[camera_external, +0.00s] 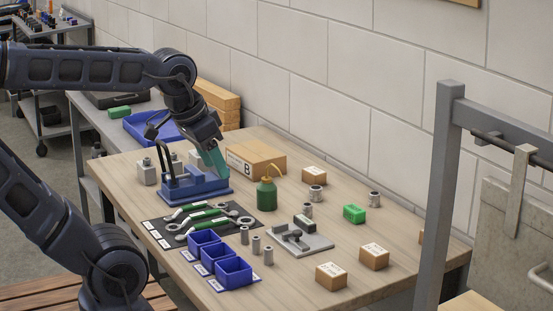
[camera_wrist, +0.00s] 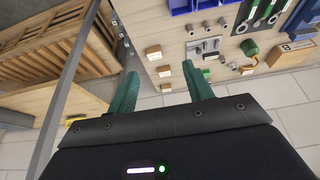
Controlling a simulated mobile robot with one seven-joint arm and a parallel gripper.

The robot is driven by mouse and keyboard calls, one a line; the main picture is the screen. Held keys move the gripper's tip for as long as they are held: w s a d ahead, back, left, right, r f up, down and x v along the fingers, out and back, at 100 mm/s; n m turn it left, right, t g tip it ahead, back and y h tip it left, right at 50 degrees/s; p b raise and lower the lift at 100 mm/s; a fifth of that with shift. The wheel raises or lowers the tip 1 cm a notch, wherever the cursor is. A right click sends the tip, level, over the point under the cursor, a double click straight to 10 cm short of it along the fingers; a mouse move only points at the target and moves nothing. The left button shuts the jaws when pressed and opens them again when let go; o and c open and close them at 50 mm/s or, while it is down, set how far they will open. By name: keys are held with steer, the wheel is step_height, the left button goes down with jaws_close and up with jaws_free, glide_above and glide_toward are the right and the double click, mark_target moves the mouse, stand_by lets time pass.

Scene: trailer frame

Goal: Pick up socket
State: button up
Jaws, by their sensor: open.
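Several grey metal sockets stand on the wooden workbench (camera_external: 330,233). A row of small ones, including one socket (camera_external: 268,256), is beside the blue bins. Another socket (camera_external: 317,193) stands near the green bottle with a smaller one (camera_external: 307,210) in front of it, and one more (camera_external: 374,199) is at the back right. My gripper (camera_wrist: 161,70) is open and empty, with green fingers spread in the wrist view.
Nearby are the blue vise (camera_external: 195,188), wrenches on a dark mat (camera_external: 160,224), blue bins (camera_external: 233,270), green oil bottle (camera_external: 266,195), box B (camera_external: 255,157), a grey plate with a tool (camera_external: 310,243), green block (camera_external: 354,213) and small cartons (camera_external: 374,257). A grey post (camera_external: 437,200) stands right.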

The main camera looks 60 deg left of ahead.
steer(key=shift+w, duration=0.1)
steer(key=n+g+h, duration=0.5)
steer(key=n, duration=1.2)
glide_above(307, 204)
steer(key=a, duration=0.4)
step_height(307, 204, down, 21)
steer(key=shift+y, duration=0.3)
steer(key=x, duration=0.5)
steer(key=shift+w+f, duration=0.35)
steer(key=shift+f, duration=0.05)
steer(key=shift+d+x, duration=0.15)
steer(key=shift+x, duration=1.15)
steer(key=shift+d+x, duration=0.15)
steer(key=shift+x, duration=1.15)
steer(key=shift+s+r, duration=0.15)
steer(key=shift+s, duration=0.05)
steer(key=shift+c, duration=0.2)
